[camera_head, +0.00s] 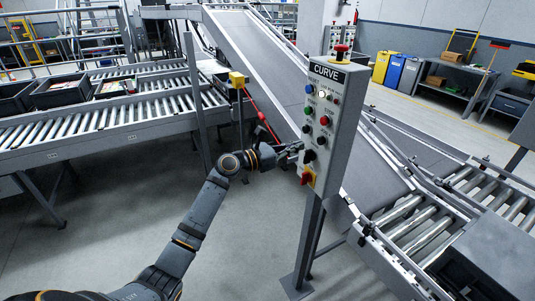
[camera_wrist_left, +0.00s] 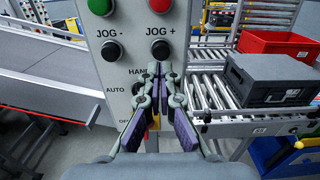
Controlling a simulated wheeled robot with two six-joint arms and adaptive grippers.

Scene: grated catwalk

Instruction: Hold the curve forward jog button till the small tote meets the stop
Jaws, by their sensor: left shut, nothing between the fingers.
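The CURVE control panel (camera_head: 340,110) stands on a post in the middle of the head view. In the left wrist view, the black JOG + button (camera_wrist_left: 160,48) is right of the black JOG - button (camera_wrist_left: 109,51). My left gripper (camera_head: 298,148) is shut and empty at the panel's face. In the left wrist view its fingertips (camera_wrist_left: 160,69) point at the panel just below the JOG + button; I cannot tell whether they touch it. A dark grey tote (camera_wrist_left: 268,78) sits on rollers at right. I cannot make out the stop. My right gripper is not in view.
A red emergency button (camera_head: 340,50) tops the panel, and a red-yellow switch (camera_head: 308,177) sits low on it. A red tote (camera_wrist_left: 280,42) stands behind the grey one. Roller conveyors (camera_head: 110,110) fill the left side. A sloped belt (camera_head: 262,62) passes behind the panel.

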